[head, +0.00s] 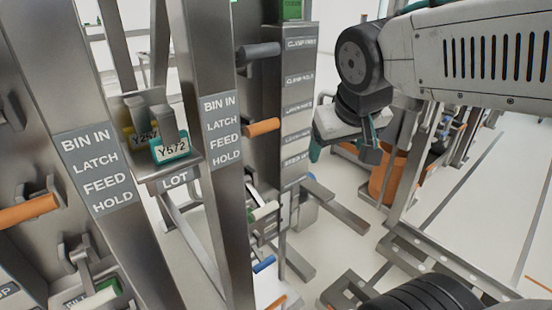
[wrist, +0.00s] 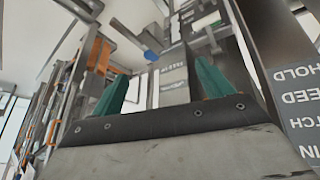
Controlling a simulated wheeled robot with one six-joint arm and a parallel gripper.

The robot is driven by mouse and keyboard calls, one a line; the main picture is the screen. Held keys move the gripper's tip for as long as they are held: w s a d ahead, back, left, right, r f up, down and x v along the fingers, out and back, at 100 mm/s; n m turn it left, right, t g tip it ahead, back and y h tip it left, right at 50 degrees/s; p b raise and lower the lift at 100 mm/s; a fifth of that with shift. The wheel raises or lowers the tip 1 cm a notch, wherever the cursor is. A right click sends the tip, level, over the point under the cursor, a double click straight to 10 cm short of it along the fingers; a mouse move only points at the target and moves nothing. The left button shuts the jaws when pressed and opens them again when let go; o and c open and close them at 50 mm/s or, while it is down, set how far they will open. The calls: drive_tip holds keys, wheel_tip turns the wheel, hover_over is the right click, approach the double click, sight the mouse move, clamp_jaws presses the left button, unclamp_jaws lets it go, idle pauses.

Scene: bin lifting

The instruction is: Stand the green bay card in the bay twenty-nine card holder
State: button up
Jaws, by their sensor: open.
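My gripper (head: 342,148) hangs at the centre right of the head view, clear of the posts. In the wrist view its two teal fingers (wrist: 160,84) stand wide apart with nothing between them. A green-edged card (head: 170,148) marked Y572 stands in a metal holder on the left, above a LOT label; a yellow-edged card (head: 141,138) stands beside it. Another green piece (head: 291,9) shows at the top edge, cut off. I cannot tell which, if any, is the bay card. No holder marked twenty-nine can be read.
Metal posts with BIN IN, LATCH, FEED, HOLD plates (head: 222,130) stand left of my gripper. An orange handle (head: 261,127) and a dark handle (head: 259,50) stick out from a labelled column (head: 298,105). An orange bin (head: 392,180) is behind my gripper. Open floor lies at right.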

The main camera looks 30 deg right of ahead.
drive_tip(key=s+a+f+n+g+y, duration=0.2)
drive_tip(key=s+a+f+g, duration=0.2)
drive_tip(key=s, duration=0.5)
drive_tip(key=a, duration=0.2)
drive_tip(key=shift+a+f+y, duration=0.15)
drive_tip(key=shift+a+y, duration=0.15)
drive_tip(key=shift+a, duration=0.05)
